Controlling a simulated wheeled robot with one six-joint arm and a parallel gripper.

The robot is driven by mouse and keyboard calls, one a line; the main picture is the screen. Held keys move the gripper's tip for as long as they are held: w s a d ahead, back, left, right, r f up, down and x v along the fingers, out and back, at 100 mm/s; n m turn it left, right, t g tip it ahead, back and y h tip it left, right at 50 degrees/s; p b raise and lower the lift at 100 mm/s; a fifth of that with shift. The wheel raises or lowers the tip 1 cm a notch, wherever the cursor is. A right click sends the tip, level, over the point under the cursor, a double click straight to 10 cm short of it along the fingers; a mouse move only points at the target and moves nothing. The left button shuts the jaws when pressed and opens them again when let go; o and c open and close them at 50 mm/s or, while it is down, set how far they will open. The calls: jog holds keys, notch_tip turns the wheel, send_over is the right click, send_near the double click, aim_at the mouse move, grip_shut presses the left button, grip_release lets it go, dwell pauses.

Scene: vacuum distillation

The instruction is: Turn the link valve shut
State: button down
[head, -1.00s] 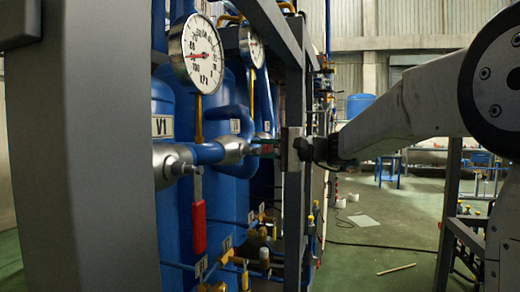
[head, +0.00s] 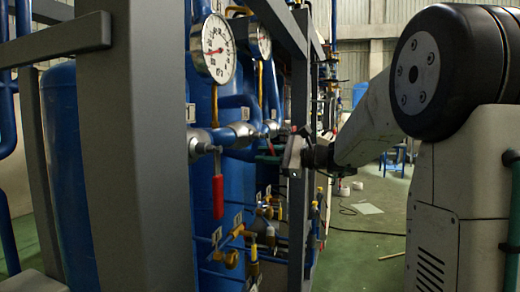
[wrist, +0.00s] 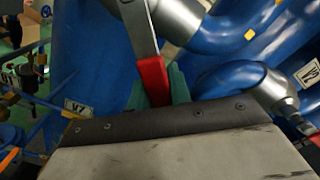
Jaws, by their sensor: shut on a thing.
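In the wrist view a silver valve lever with a red grip (wrist: 151,74) runs down from a grey valve body (wrist: 172,18) on a blue pipe. My gripper (wrist: 158,92) is shut on the red grip, with teal fingertips on both sides of it. In the head view my gripper (head: 268,158) reaches past the dark frame post into the rig; the gripped lever is mostly hidden there. I cannot read a label on this valve.
A second red-handled lever (head: 218,197) hangs down at the nearer valve, below a round gauge (head: 213,50). A dark frame post (head: 135,150) stands close at left. A V7 tag (wrist: 75,105) and brass valves lie lower. Open green floor (head: 365,235) is at right.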

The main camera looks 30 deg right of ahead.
jog(key=s+a+f+m, duration=0.2)
jog(key=s+a+m, duration=0.1)
jog(key=m, duration=0.6)
jog(key=shift+s+a+f, duration=0.15)
jog(key=shift+s+a, duration=0.2)
jog(key=shift+a, duration=0.3)
jog(key=c, duration=1.3)
grip_release()
jog(key=shift+s, duration=0.1)
jog(key=v, duration=0.7)
jog(key=shift+s+d, duration=0.25)
